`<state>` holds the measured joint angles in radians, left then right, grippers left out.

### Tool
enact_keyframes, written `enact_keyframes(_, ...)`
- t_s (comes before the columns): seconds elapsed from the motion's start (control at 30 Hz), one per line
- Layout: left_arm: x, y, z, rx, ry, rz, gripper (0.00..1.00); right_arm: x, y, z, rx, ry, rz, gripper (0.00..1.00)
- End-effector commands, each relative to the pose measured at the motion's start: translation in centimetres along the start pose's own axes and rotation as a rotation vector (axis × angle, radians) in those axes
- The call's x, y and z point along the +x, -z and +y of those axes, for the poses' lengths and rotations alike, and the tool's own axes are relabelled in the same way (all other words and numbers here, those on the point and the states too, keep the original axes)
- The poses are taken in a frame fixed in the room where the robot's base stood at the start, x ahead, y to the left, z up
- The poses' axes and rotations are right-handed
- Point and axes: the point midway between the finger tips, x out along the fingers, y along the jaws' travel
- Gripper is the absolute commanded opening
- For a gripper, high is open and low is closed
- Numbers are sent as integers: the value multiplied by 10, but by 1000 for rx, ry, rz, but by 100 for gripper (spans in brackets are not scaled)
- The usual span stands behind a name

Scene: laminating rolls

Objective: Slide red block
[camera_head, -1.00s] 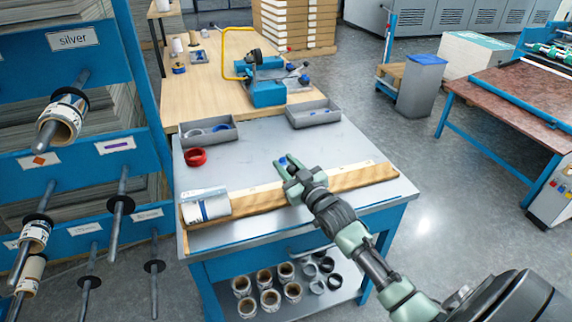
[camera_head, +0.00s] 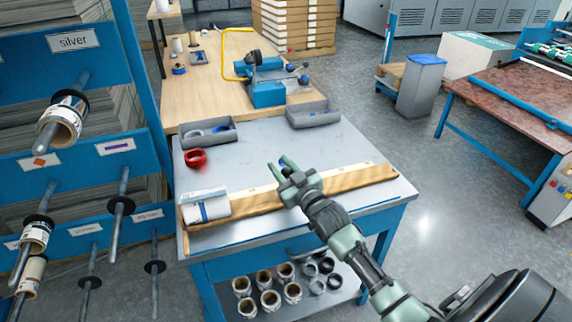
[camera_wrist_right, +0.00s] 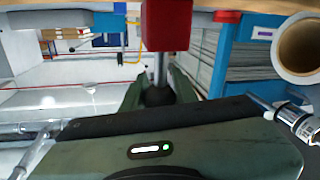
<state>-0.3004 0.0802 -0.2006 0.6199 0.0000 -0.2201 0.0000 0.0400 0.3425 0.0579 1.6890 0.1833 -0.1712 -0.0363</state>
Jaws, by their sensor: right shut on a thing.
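The red block (camera_wrist_right: 166,25) shows at the top of the right wrist view. A metal rod joins it to a black knob (camera_wrist_right: 158,95) between the fingers of my right gripper (camera_wrist_right: 157,90). The fingers are shut on that knob. In the head view my right gripper (camera_head: 280,165) is over the middle of a long wooden board (camera_head: 345,183), and the arm and hand hide the red block there. A white roll (camera_head: 207,206) lies at the board's left end; a roll also shows at the upper right of the wrist view (camera_wrist_right: 302,47). My left gripper is not in view.
The board lies on a grey metal table (camera_head: 255,145). A red ring (camera_head: 196,158) and two grey bins (camera_head: 222,135) (camera_head: 313,116) are near its back. A blue rack (camera_head: 90,60) stands left. Several short rolls fill the lower shelf. The table behind the board is mostly clear.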

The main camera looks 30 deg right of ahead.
Motion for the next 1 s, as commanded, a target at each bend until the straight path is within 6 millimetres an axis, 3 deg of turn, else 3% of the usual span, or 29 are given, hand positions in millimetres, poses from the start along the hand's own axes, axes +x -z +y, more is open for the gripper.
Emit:
enact_keyframes(0.2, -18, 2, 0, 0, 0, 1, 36, 12, 14, -62, 12, 5, -2, 0)
enact_keyframes(0.33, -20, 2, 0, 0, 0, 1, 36, 17, 17, -86, 8, 4, -3, 0)
enact_keyframes(0.5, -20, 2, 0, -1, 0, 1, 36, 19, 19, -98, 3, 4, -3, 0)
enact_keyframes(0.77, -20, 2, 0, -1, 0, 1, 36, 19, 18, -98, 2, 4, -3, 0)
enact_keyframes(0.8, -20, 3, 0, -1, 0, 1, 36, 19, 18, -98, 1, 4, -3, 37)
enact_keyframes(0.83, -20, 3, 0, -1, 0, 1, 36, 19, 18, -98, 2, 4, -2, 45)
enact_keyframes(0.87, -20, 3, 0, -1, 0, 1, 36, 19, 18, -98, 1, 4, -2, 50)
enact_keyframes(1.0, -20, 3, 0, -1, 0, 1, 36, 19, 19, -98, 2, 4, -2, 50)
